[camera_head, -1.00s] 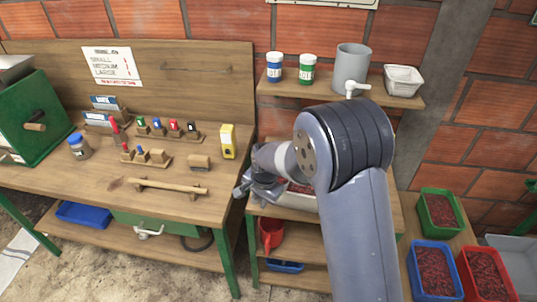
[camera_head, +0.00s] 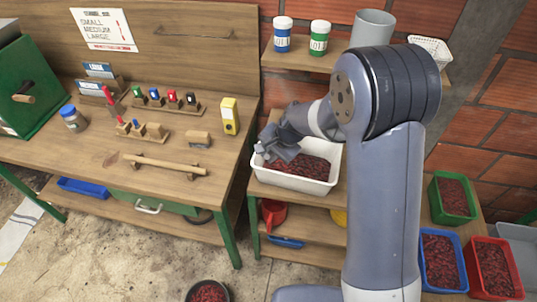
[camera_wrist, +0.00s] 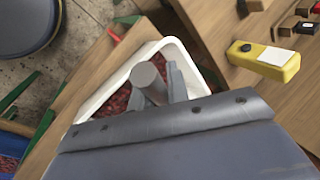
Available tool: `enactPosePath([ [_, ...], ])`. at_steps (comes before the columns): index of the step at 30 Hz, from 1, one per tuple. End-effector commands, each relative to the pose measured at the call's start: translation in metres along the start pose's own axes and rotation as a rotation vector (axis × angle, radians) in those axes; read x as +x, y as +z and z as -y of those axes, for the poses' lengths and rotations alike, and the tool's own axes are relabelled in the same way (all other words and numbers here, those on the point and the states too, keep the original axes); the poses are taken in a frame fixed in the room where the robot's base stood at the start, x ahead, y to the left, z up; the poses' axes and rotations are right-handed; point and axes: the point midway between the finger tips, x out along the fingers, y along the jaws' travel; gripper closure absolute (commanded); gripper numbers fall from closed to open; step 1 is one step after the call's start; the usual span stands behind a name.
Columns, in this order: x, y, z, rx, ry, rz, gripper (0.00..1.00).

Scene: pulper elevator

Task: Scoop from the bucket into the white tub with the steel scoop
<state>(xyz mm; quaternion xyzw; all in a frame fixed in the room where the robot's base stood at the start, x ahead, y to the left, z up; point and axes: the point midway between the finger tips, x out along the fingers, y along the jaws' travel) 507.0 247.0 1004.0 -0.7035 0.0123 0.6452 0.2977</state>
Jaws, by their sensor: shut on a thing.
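The white tub (camera_head: 292,182) stands on the wooden shelf right of the workbench and holds dark red coffee cherries. It also shows in the wrist view (camera_wrist: 192,62). My gripper (camera_head: 277,149) is above the tub's left back part. In the wrist view my gripper (camera_wrist: 158,88) is shut on a grey round piece (camera_wrist: 148,76), which looks like the steel scoop's handle. The scoop's bowl is not clearly visible, so its load and tilt cannot be told. A dark round bucket (camera_head: 228,291) with red cherries is on the floor, cut off by the bottom edge.
The workbench (camera_head: 100,185) is on the left, with a yellow box (camera_head: 229,115) near its right end. Jars and a grey pot (camera_head: 371,28) stand on the upper shelf. Green, blue and red crates (camera_head: 490,240) of cherries are at right. A red jug (camera_head: 273,215) sits below.

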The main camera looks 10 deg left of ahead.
Motion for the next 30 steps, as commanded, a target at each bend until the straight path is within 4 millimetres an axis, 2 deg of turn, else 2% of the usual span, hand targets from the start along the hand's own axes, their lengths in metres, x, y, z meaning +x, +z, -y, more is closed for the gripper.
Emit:
enactPosePath([
  [14, -0.012, -0.002, -0.002, 0.021, -0.201, 0.044, 1.0],
  [17, -0.007, -0.002, -0.006, 0.025, -0.242, 0.055, 1.0],
  [30, -0.012, -0.004, -0.011, 0.036, -0.399, 0.089, 1.0],
])
